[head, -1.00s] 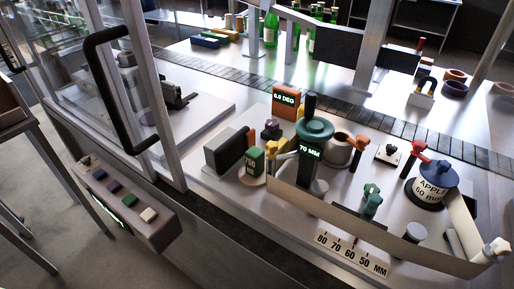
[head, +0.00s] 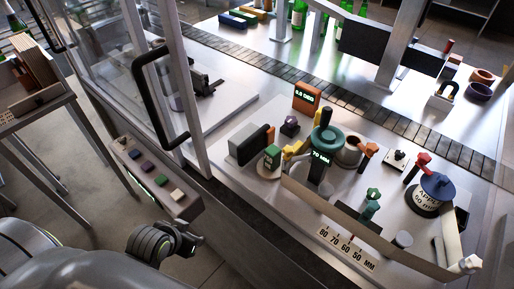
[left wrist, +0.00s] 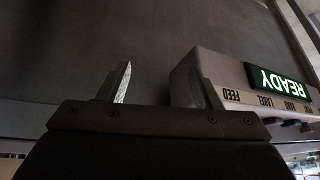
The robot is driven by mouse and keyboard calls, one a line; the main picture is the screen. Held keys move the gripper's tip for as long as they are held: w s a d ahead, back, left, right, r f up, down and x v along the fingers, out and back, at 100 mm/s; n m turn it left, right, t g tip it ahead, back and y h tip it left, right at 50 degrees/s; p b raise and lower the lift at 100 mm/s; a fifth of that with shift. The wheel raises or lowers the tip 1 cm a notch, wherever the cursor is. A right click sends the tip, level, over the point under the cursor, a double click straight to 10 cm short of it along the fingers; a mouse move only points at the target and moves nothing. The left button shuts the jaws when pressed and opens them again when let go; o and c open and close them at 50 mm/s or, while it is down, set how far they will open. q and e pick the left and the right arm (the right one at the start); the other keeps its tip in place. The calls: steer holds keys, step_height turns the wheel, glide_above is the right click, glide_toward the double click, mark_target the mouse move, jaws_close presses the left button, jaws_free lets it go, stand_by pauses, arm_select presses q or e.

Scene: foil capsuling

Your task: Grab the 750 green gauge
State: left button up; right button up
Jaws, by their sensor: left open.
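The green gauge (head: 271,157) is a small upright green block with a pale label, on a round whitish base. It stands on the metal worktable in the head view, just right of a dark grey block. Its digits are too small to read now. My left gripper (head: 188,243) is low in the head view, in front of the worktable and well apart from the gauge. In the left wrist view the gripper (left wrist: 163,85) has its fingers apart with nothing between them. The gauge does not show there. My right gripper is not in view.
A button panel (head: 155,180) juts out between my left gripper and the table; its READY display (left wrist: 279,83) shows in the left wrist view. A glass guard with a black handle (head: 140,90) stands left. A teal-topped 70 MM post (head: 322,140) and yellow piece (head: 293,149) stand close beside the gauge.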

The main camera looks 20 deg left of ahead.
arm_select(q)
steer(key=w+d+r+m+t+h+p, duration=0.1)
steer(key=w+d+r+m+t+h, duration=0.2)
steer(key=r, duration=0.7)
steer(key=w+d+r+m+t+h, duration=0.1)
steer(key=w+d+r+t+h, duration=0.3)
steer(key=r, duration=0.6)
steer(key=y+b, duration=0.1)
steer(key=b, duration=0.1)
glide_toward(268, 156)
steer(key=x, duration=0.3)
steer(key=shift+r, duration=0.15)
steer(key=shift+g, duration=0.3)
steer(key=shift+p+x, duration=0.7)
steer(key=shift+x, duration=2.55)
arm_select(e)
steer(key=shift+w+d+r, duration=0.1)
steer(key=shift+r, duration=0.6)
arm_select(q)
steer(key=c, duration=1.1)
steer(key=shift+c, duration=0.3)
steer(key=shift+r, duration=0.1)
